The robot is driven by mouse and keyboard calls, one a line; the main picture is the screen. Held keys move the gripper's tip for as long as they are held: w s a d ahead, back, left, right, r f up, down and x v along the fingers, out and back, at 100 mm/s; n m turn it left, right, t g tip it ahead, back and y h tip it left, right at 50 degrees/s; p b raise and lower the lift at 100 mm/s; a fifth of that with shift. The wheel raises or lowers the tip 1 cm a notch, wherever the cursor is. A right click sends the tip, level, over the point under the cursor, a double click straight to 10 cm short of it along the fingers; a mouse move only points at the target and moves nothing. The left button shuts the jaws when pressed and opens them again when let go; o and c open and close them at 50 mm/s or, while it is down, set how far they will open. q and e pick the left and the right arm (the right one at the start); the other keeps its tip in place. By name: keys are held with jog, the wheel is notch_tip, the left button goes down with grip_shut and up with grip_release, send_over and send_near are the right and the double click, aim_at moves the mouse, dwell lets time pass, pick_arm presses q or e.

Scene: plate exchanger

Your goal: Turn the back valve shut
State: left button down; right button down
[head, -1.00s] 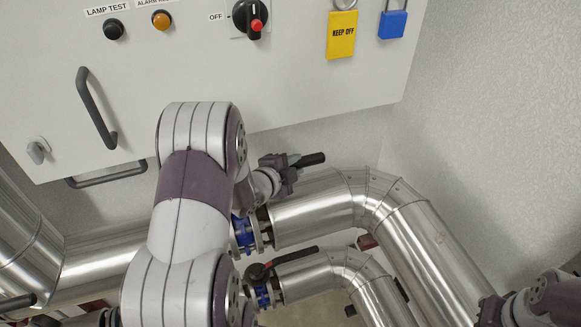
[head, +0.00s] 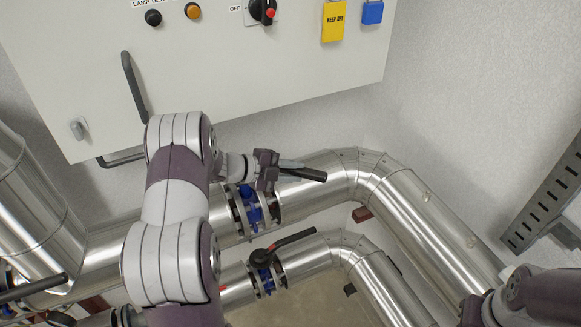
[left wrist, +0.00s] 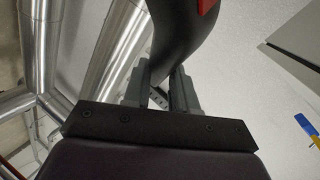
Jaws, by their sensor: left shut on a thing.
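The back valve has a blue body (head: 251,207) on the upper steel pipe, partly hidden behind my left arm. Its black lever handle (head: 308,174) points right and slightly down over the pipe. My left gripper (head: 290,166) is shut on this handle, with its grey fingers along it. In the left wrist view the black handle (left wrist: 182,38), with a red part, rises from between the fingers (left wrist: 159,92). My right gripper (head: 472,312) is at the lower right edge; its fingers cannot be made out.
A front valve (head: 265,274) with its own black lever (head: 290,239) sits on the lower pipe, just below. A slotted metal rail (head: 548,200) is at the right.

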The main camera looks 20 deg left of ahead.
pick_arm(q)
jog(key=s+a+m+g+h+b, duration=0.1)
jog(key=s+a+m+g+h, duration=0.1)
jog(key=s+m+g, duration=0.4)
jog(key=shift+s+f+h+b, duration=0.15)
jog(key=shift+s+h+b, duration=0.25)
jog(key=shift+s+h, duration=0.5)
jog(key=shift+s+a, duration=0.1)
jog(key=c, duration=0.9)
grip_release()
jog(key=shift+a, duration=0.1)
